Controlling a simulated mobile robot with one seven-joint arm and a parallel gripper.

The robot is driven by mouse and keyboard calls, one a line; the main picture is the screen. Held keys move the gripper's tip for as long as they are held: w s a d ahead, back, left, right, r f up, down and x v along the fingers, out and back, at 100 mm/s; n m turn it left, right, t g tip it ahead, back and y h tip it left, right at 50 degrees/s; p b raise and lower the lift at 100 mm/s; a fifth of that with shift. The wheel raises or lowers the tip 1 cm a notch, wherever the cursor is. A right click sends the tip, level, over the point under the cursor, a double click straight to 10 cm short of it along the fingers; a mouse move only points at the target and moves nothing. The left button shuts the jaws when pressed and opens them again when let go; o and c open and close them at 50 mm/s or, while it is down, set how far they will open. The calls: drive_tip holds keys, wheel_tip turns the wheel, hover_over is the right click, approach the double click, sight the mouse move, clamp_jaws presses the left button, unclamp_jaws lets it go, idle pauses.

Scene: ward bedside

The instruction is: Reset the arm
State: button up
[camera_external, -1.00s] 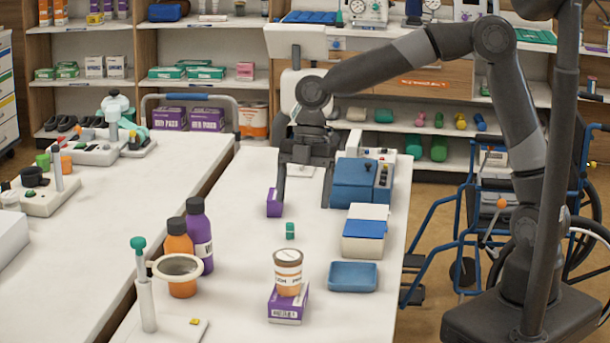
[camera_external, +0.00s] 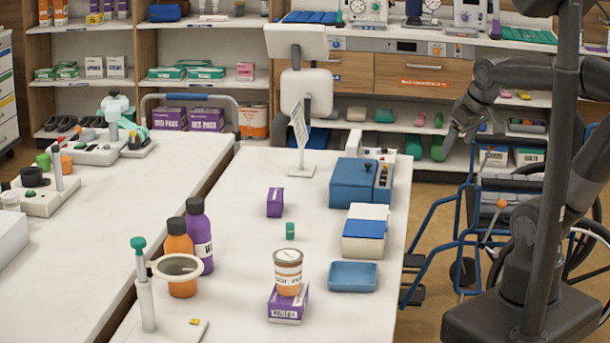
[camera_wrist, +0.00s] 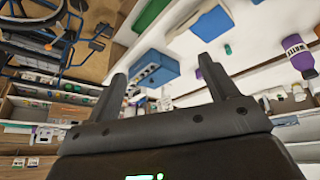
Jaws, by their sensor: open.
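My arm is folded back beside its column on the right of the external view. My gripper (camera_external: 447,148) is raised to the right of the table, pointing down and to the left, clear of everything on the table. In the wrist view its two fingers (camera_wrist: 163,82) are spread apart with nothing between them, so it is open and empty. The wrist picture is turned over and tilted.
The white table (camera_external: 240,225) holds a blue box (camera_external: 352,184), a small purple box (camera_external: 275,202), a green cap (camera_external: 290,231), a blue tray (camera_external: 353,276), an orange tub (camera_external: 288,262) and bottles (camera_external: 199,235). A blue-framed wheelchair (camera_external: 440,235) stands close to my arm.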

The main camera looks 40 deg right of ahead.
drive_tip(key=shift+s+d+f+m, duration=0.25)
drive_tip(key=shift+s+d+m, duration=0.65)
drive_tip(key=shift+s+d, duration=0.1)
idle(0.7)
